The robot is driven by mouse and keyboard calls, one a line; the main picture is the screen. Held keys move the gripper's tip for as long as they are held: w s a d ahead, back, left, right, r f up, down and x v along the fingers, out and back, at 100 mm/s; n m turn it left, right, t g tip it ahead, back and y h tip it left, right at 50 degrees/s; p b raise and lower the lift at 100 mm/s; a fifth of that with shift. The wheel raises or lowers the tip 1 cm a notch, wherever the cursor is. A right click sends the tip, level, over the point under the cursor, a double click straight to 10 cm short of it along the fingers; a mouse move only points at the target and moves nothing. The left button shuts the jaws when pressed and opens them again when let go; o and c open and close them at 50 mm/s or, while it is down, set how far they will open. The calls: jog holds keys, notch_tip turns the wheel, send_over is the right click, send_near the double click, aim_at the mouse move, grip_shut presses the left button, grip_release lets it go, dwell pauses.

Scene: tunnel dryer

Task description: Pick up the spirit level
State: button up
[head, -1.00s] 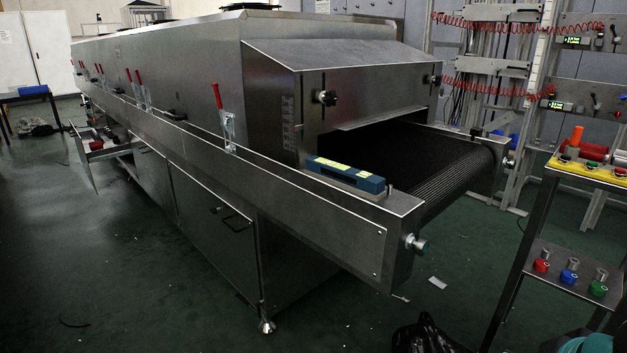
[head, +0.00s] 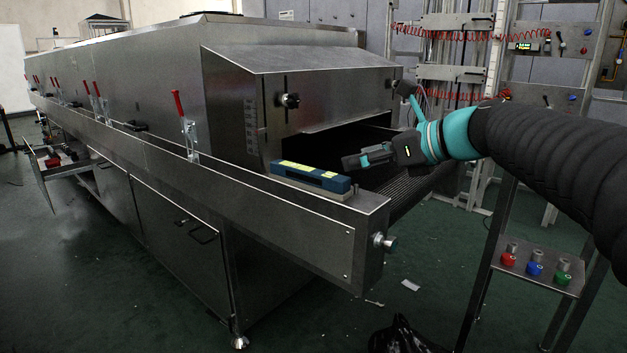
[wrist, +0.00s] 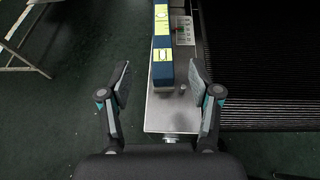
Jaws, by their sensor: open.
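The spirit level (head: 311,177) is a blue bar with yellow labels. It lies on the flat metal top of the dryer's side rail (head: 371,203), beside the conveyor mouth. My gripper (head: 356,161) is just right of the level's near end in the head view.
The dark conveyor belt (wrist: 256,60) runs right of the rail. The dryer's metal hood (head: 290,65) rises behind the level. A side stand with coloured knobs (head: 540,270) is at the right. Open green floor lies left of the rail.

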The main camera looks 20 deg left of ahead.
aim_at(307, 169)
jog(key=b+x, duration=0.1)
jog(key=x, duration=1.1)
jog(key=shift+w, duration=0.15)
jog(key=shift+c, duration=0.2)
jog(key=shift+r, duration=0.1)
grip_shut()
